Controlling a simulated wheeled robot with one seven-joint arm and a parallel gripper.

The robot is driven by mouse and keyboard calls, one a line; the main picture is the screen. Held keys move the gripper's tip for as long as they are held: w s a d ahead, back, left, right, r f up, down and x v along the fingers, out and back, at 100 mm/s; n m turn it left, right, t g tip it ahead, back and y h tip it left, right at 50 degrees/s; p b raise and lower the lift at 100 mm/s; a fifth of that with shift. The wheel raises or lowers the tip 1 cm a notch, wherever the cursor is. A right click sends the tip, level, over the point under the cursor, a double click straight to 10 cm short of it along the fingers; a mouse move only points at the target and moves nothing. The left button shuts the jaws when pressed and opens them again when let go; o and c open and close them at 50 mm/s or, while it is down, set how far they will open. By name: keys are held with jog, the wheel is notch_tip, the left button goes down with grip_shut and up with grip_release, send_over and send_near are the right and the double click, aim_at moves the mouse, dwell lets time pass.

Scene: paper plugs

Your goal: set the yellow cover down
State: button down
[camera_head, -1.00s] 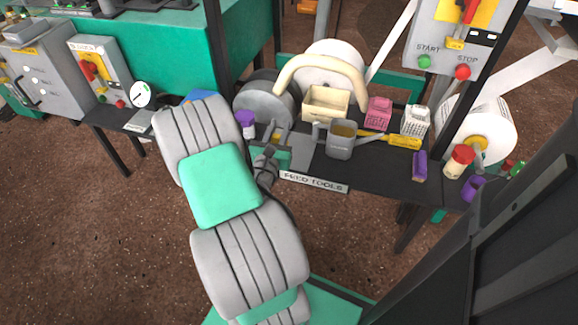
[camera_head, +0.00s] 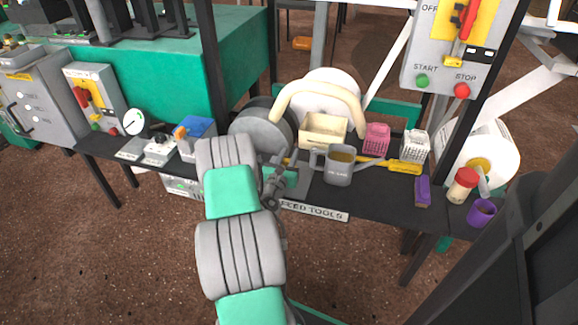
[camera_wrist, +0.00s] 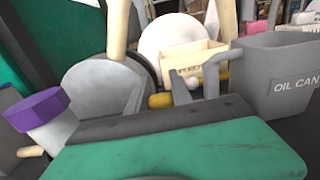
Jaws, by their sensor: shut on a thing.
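My gripper (camera_head: 279,170) is over the black shelf, left of the grey oil can (camera_head: 340,165). In the wrist view its two grey fingers (camera_wrist: 174,85) stand apart, with a small rounded yellow piece between them. I take this piece to be the yellow cover (camera_wrist: 160,100); most of it is hidden, and I cannot tell how it meets the fingers or the shelf. A yellow bit also shows just beyond my gripper in the head view. The oil can shows in the wrist view (camera_wrist: 278,88), right of the fingers.
A cream box (camera_head: 323,130), pink basket (camera_head: 377,138), white basket (camera_head: 415,145) and yellow tool (camera_head: 405,167) stand on the shelf's right part. A purple-capped jar (camera_wrist: 38,110) is close on the left. A grey roll (camera_head: 262,128) stands behind. The shelf's front carries a FEED TOOLS sign (camera_head: 313,210).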

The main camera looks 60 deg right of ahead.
notch_tip(320, 180, down, 4)
jog(key=b, duration=0.2)
jog(key=shift+d+r+b, duration=0.1)
jog(key=shift+r+b, duration=0.05)
jog(key=shift+b, duration=0.15)
jog(key=shift+r, duration=0.25)
jog(key=shift+f, duration=0.25)
jog(key=c, duration=1.1)
grip_release()
jog(key=shift+r, duration=0.1)
jog(key=shift+c, duration=0.2)
